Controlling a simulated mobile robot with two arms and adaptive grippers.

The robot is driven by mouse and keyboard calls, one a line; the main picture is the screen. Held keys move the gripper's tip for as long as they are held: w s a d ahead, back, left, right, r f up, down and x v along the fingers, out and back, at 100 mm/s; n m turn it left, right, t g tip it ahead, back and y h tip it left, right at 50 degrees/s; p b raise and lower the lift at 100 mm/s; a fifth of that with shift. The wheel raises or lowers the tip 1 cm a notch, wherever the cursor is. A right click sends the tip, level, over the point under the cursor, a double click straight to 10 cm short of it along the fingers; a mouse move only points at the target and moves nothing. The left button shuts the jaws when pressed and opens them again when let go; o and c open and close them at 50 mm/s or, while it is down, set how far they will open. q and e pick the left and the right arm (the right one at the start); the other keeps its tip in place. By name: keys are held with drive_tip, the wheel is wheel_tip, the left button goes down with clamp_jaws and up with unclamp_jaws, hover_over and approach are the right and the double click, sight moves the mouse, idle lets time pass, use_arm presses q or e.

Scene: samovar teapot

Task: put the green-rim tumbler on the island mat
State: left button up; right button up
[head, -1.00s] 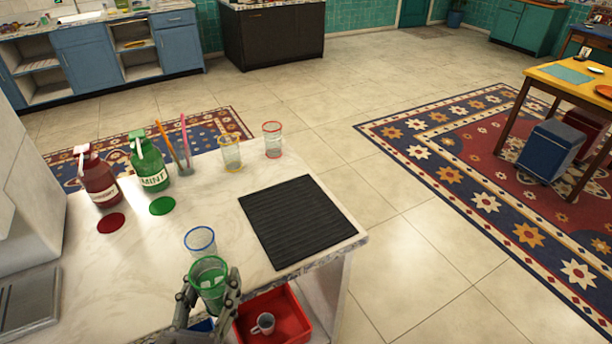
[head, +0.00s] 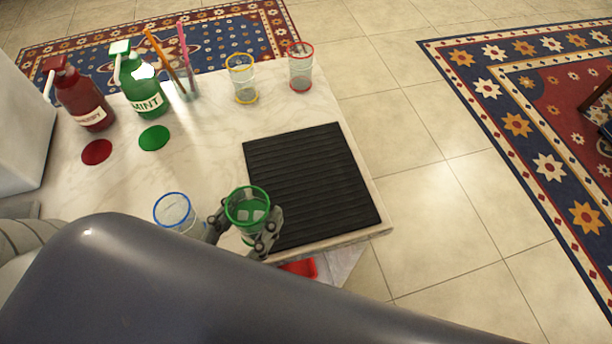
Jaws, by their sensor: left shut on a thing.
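The green-rim tumbler (head: 247,208) is a clear glass with a green rim and what looks like green contents. My left gripper (head: 250,228) is shut on it, one finger on each side. The tumbler is at the left front corner of the black ribbed island mat (head: 310,185), apparently beside its edge; I cannot tell its height above the counter. The mat's visible surface is bare. My own dark arm link covers the lower part of the view. My right gripper is not in view.
A blue-rim tumbler (head: 174,212) stands just left of my gripper. A yellow-rim tumbler (head: 242,80) and a red-rim tumbler (head: 300,68) stand behind the mat. Red (head: 82,98) and green MINT (head: 140,85) bottles stand at back left. A red tray (head: 300,268) shows below the counter edge.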

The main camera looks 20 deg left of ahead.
sight(262, 205)
use_arm(q)
drive_tip(key=w, duration=0.2)
drive_tip(key=w+d, duration=0.1)
drive_tip(key=w, duration=0.1)
drive_tip(key=shift+w, duration=0.2)
drive_tip(key=w+d+f, duration=0.1)
drive_tip(key=w, duration=0.2)
drive_tip(key=w+f, duration=0.2)
drive_tip(key=w, duration=0.2)
drive_tip(key=w+d+f+p, duration=0.1)
drive_tip(key=w+f, duration=0.1)
drive_tip(key=w, duration=0.2)
drive_tip(key=shift+w+d, duration=0.1)
drive_tip(key=shift+d, duration=0.25)
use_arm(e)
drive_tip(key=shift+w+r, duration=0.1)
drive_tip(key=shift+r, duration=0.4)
use_arm(q)
drive_tip(key=shift+f, duration=0.15)
drive_tip(key=o, duration=1.1)
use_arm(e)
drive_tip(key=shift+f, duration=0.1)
use_arm(q)
drive_tip(key=shift+o, duration=0.2)
drive_tip(key=shift+r, duration=0.2)
